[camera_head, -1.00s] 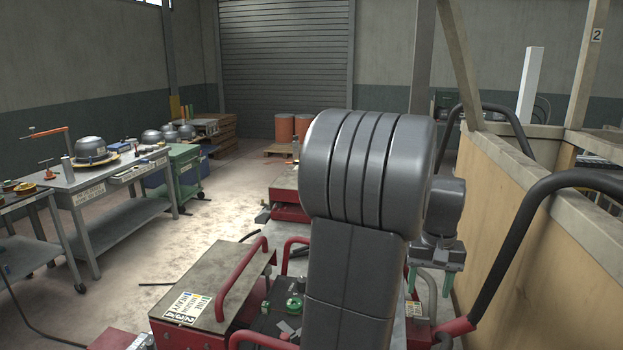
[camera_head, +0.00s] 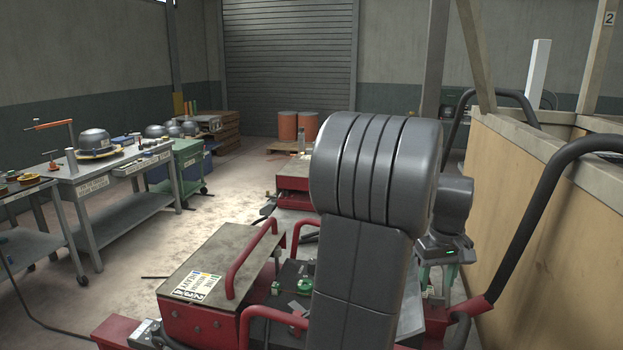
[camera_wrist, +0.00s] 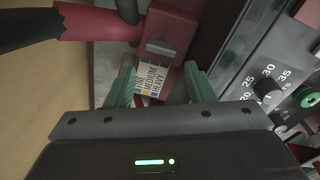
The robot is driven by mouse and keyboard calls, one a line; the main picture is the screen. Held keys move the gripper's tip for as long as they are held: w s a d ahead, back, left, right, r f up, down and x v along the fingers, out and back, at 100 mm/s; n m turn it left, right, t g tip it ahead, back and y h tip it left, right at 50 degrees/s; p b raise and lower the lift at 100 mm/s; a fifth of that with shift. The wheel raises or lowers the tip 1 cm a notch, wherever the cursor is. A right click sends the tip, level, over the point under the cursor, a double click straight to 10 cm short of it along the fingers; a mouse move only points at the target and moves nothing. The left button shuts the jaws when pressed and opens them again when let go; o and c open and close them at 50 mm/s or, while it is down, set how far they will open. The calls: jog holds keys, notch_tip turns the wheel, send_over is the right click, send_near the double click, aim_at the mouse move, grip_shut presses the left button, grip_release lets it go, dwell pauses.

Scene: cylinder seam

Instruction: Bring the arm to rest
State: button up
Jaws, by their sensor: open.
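My gripper (camera_head: 437,285) hangs at the right of my arm in the head view, with its green fingers pointing down beside the wooden panel wall. In the wrist view my gripper (camera_wrist: 160,85) has its two green fingers apart, with nothing between them. Beyond the fingers is a red block with a label reading fine, medium, heavy (camera_wrist: 153,77). My own arm hides part of the middle of the head view.
A red box with a dark lid (camera_head: 215,265) stands left of my arm. A wooden panel wall (camera_head: 545,195) and a black handrail (camera_head: 535,215) are close on the right. Grey workbenches (camera_head: 115,180) stand at the left. Open floor (camera_head: 130,260) lies between.

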aim_at(433, 297)
jog(key=f+n, duration=0.1)
jog(key=s+f+n, duration=0.1)
jog(key=n, duration=0.1)
jog(key=a+f+n+g+b, duration=0.1)
jog(key=f, duration=0.1)
jog(key=shift+s+n, duration=0.25)
jog(key=shift+n, duration=0.15)
jog(key=shift+r+n, duration=0.3)
jog(key=shift+r, duration=0.1)
jog(key=d+r, duration=0.2)
jog(key=r, duration=0.1)
jog(key=shift+s+r+y, duration=0.15)
jog(key=shift+r+y, duration=0.05)
jog(key=shift+y, duration=0.1)
jog(key=a+r, duration=0.3)
jog(key=r, duration=0.7)
jog(key=shift+s+a, duration=0.3)
jog(key=shift+a, duration=0.05)
jog(key=shift+r+t, duration=0.1)
jog(key=shift+t, duration=0.2)
